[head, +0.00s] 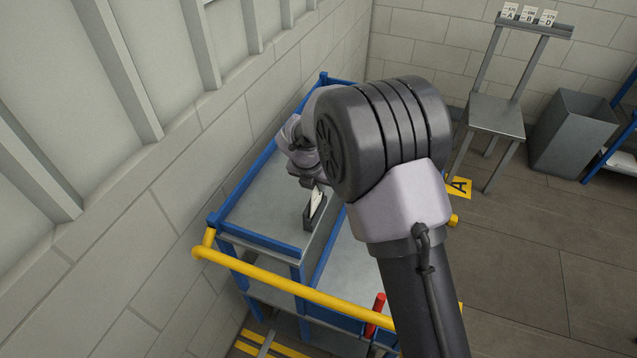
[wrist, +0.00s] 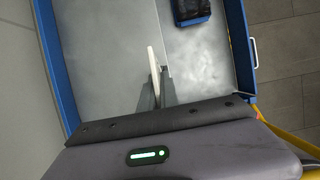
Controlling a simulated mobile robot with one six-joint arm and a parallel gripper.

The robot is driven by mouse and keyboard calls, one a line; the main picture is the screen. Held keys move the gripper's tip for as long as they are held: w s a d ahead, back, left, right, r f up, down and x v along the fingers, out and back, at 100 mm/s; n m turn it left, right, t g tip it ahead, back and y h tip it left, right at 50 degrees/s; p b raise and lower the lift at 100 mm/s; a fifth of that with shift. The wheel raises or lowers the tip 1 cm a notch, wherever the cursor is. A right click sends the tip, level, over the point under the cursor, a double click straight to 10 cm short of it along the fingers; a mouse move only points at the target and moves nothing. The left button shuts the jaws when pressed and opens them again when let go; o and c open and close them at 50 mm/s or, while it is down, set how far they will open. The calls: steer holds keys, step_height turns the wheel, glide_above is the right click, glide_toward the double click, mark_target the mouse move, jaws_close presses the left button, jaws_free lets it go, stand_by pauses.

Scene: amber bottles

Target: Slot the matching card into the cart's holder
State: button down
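A white card (head: 316,198) shows below my gripper (head: 312,184) in the head view, over the cart's (head: 270,200) grey top. In the wrist view the card (wrist: 154,62) is seen nearly edge-on between the two grey fingers (wrist: 156,96), which are closed on it. Its printed face cannot be read. My arm hides part of the cart.
A stand (head: 497,115) at the back right carries cards marked A (head: 509,11), B (head: 528,13) and D (head: 547,17). A grey bin (head: 572,135) is beside it. A yellow floor sign A (head: 460,187) lies near the cart. A yellow handle (head: 290,287) crosses the cart's near end. A wall runs along the left.

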steer(key=shift+f, duration=0.3)
steer(key=c, duration=1.5)
jaws_free()
steer(key=shift+c, duration=0.2)
steer(key=shift+r, duration=0.1)
